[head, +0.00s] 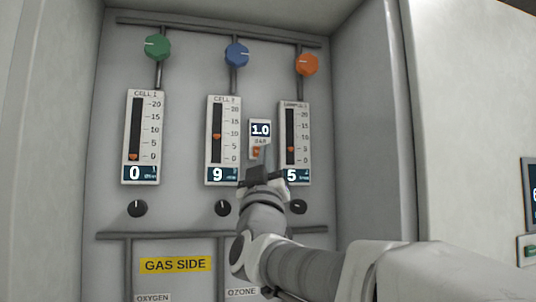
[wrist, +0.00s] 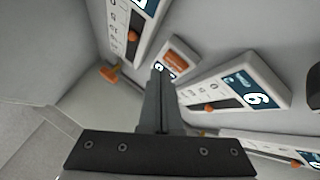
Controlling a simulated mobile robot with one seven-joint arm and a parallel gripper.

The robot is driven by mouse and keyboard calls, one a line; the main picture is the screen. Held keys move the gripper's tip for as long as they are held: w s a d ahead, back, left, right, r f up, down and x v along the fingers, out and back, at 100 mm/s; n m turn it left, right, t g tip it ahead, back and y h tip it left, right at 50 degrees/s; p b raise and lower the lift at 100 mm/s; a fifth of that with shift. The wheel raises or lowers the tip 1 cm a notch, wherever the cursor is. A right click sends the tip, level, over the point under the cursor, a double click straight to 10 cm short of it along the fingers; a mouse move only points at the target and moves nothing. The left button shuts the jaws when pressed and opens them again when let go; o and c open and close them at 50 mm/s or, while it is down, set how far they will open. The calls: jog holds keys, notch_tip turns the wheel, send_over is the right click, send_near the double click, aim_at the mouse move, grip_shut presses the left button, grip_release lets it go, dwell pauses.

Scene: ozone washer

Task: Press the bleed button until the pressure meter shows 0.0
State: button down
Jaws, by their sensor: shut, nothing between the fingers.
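The pressure meter (head: 260,130) is a small white panel between the middle and right flow gauges, and its display reads 1.0. The bleed button (head: 256,152) is a small orange button just below the display, partly hidden by my fingers in the head view. In the wrist view the orange button (wrist: 174,61) shows just beyond my fingertips, and the display is mostly covered. My gripper (head: 266,150) is shut and empty, its fingers pointing at the meter panel; it also shows in the wrist view (wrist: 158,72). I cannot tell whether the fingertips touch the panel.
Flow gauges flank the meter: the left gauge (head: 144,137) reads 0, the middle gauge (head: 223,140) reads 9, the right gauge (head: 294,140) reads 5. Green (head: 157,47), blue (head: 237,55) and orange (head: 307,64) knobs sit above. Black knobs sit below. Cabinet walls enclose both sides.

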jog(key=s+b, duration=0.1)
jog(key=s, duration=0.1)
jog(key=s+d+b, duration=0.1)
jog(key=s+b, duration=0.1)
jog(key=shift+s+d, duration=0.2)
jog(key=shift+s, duration=0.2)
dwell(0.7)
jog(key=s+d+f+n+g+y, duration=0.15)
jog(key=f+g, duration=0.35)
jog(key=f, duration=0.7)
jog(key=s+d+f+g+y, duration=0.25)
jog(key=f+g, duration=0.35)
jog(key=f, duration=0.6)
jog(key=s+d+f+m+g+h, duration=0.1)
jog(key=s+d+f+m+g, duration=0.1)
jog(key=s+d+f+g, duration=0.3)
jog(key=s+d+f+m+g+h, duration=0.2)
jog(key=s+d+f+m+g, duration=0.1)
jog(key=s+f, duration=1.1)
notch_tip(320, 180, down, 4)
jog(key=shift+d+f+g, duration=0.2)
jog(key=shift+d+g, duration=0.7)
jog(key=shift+g, duration=0.1)
